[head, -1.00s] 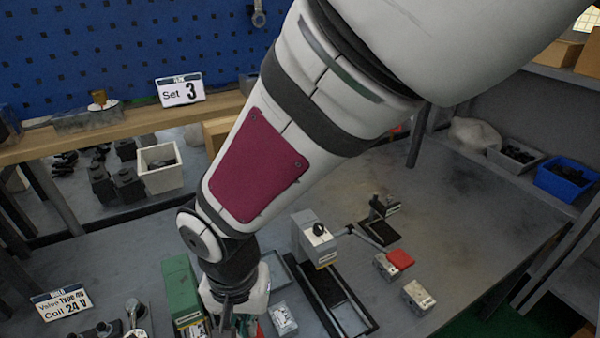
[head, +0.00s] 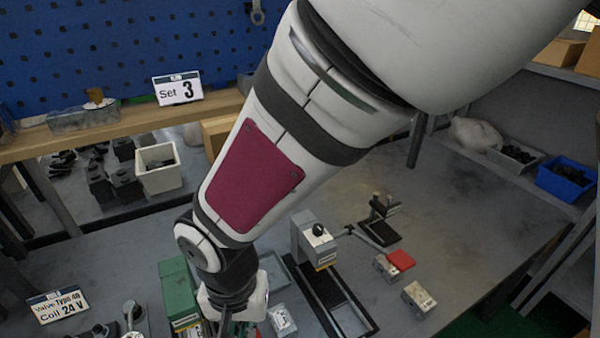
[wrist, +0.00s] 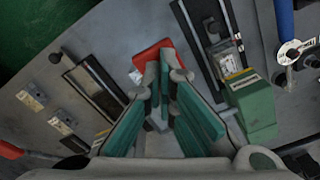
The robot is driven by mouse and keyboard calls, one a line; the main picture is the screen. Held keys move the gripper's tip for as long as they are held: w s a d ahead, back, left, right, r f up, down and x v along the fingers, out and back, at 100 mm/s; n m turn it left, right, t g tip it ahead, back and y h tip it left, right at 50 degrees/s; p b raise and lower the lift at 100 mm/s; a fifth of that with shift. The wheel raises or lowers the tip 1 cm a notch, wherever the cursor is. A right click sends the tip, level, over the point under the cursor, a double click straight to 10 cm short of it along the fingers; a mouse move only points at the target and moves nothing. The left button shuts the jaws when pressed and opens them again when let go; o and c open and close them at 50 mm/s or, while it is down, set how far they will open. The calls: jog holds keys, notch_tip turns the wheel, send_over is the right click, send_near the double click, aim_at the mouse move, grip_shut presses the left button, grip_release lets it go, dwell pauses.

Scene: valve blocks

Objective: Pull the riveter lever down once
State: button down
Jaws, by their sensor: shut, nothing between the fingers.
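My gripper (wrist: 164,95) is shut and empty, with its green-padded fingers together in the wrist view. In the head view its fingers are hidden below my wrist. A green machine (head: 178,290) stands just left of my wrist; it also shows in the wrist view (wrist: 252,108), right of the fingers and apart from them. A blue handle (wrist: 284,15) stands beyond it at the top right, beside a round white part. A grey machine with a black ball knob (head: 315,240) and a thin rod stands right of my wrist. I cannot tell for certain which part is the riveter lever.
A red flat piece (wrist: 150,62) lies beyond the fingertips. A black frame (head: 345,312) and small valve blocks (head: 418,297) lie on the right. A black stand (head: 380,225) is farther back. The rear right of the grey table is clear.

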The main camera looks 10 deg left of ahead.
jog(key=shift+f+b, duration=4.35)
jog(key=shift+f, duration=2.15)
notch_tip(320, 180, up, 10)
jog(key=p, duration=0.8)
jog(key=shift+s+r, duration=0.1)
jog(key=shift+r, duration=0.1)
jog(key=shift+r+p, duration=2.4)
jog(key=shift+r, duration=1.05)
